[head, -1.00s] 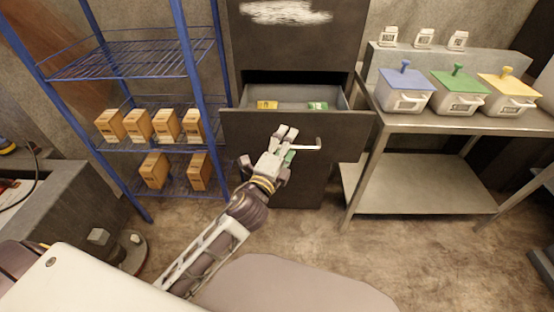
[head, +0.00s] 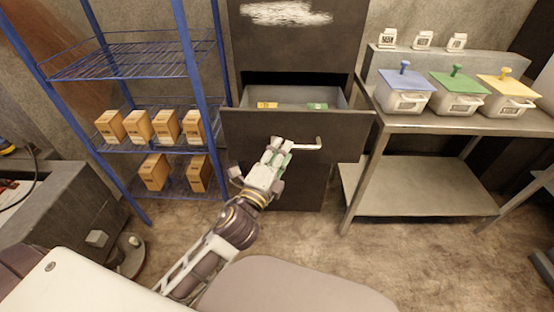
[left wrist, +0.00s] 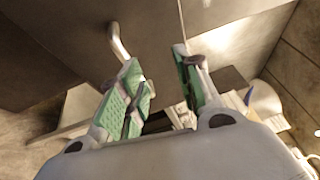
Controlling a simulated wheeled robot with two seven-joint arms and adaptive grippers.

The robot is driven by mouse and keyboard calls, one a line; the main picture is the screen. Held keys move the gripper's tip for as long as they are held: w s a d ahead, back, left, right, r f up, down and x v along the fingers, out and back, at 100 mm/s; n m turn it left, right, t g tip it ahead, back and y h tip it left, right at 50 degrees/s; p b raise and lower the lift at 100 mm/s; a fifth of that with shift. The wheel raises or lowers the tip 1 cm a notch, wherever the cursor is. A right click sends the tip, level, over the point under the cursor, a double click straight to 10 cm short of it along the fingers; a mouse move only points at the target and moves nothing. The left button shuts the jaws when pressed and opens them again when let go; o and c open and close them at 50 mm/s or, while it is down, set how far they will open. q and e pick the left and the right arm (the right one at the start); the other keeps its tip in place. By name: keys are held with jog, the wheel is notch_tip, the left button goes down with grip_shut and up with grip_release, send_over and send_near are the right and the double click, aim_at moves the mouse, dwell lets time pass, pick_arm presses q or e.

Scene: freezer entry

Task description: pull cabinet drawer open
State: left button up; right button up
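The dark cabinet (head: 295,60) has a drawer (head: 250,130) standing out from its front, with its inside open to view. A pale bar handle (head: 305,146) is on the drawer's front face. My left gripper (head: 277,150) is at the left end of the handle in the head view. In the left wrist view, the handle (left wrist: 118,42) shows beyond the left finger, outside the gap between the green-padded fingers. The left gripper (left wrist: 156,65) is open and nothing shows between its fingers. My right gripper is not in view.
The drawer holds a yellow item (head: 267,105) and a green item (head: 317,106). A blue wire rack (head: 195,80) with several boxes stands left. A metal table (head: 440,122) with lidded containers stands right. Floor (head: 400,250) in front of the table is clear.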

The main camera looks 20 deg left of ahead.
pick_arm(q)
jog(key=shift+s+a+f+b, duration=0.1)
jog(key=shift+s+b, duration=0.1)
jog(key=shift+s, duration=0.25)
jog(key=shift+s+a+f+b, duration=0.1)
jog(key=shift+s+b, duration=0.05)
jog(key=shift+s, duration=0.3)
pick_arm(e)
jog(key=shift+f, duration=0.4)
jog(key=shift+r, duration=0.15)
